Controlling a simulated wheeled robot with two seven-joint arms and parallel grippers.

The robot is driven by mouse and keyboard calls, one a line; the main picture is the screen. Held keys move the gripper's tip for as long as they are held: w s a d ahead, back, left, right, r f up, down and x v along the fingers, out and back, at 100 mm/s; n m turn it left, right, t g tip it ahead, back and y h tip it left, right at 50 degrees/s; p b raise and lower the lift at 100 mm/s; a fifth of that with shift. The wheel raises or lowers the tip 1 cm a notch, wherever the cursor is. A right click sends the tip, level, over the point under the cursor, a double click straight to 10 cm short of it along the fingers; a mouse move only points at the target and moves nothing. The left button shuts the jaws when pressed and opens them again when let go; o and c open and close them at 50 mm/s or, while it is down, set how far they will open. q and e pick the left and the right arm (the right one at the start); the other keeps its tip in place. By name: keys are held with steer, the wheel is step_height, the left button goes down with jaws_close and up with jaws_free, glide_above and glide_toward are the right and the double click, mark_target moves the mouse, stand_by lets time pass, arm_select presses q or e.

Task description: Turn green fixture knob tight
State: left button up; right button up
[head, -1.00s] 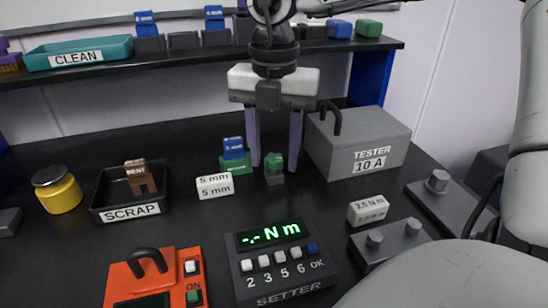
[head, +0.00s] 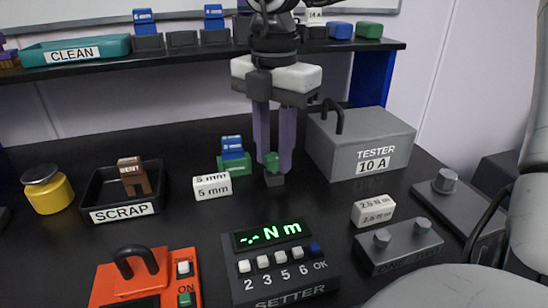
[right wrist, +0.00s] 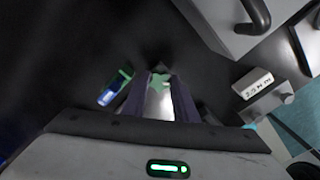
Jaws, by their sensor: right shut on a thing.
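The green knob (head: 271,160) tops a small dark fixture (head: 275,179) on the black bench. It also shows in the right wrist view as a green star-like shape (right wrist: 159,83). My right gripper (head: 274,168) points down from above, its two purple fingers shut on the green knob, one on either side. The fingers partly hide the knob. To its left, a blue piece (head: 232,147) sits on a green block (head: 235,164). My left gripper is not in view.
The grey tester (head: 360,142) stands close on the right. A white 5 mm block (head: 212,186) lies to the left, the setter (head: 280,262) in front. The scrap tray (head: 122,211) holds a brown piece (head: 134,177). A shelf (head: 90,69) runs behind.

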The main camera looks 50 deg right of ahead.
steer(key=shift+f+m+b, duration=0.3)
steer(key=shift+m+b, duration=0.8)
steer(key=shift+m, duration=0.1)
steer(key=shift+r+m, duration=0.15)
steer(key=shift+m, duration=0.55)
steer(key=shift+r+m, duration=0.15)
steer(key=shift+m, duration=0.25)
steer(key=m+b, duration=0.1)
steer(key=m, duration=0.1)
steer(key=shift+m, duration=1.3)
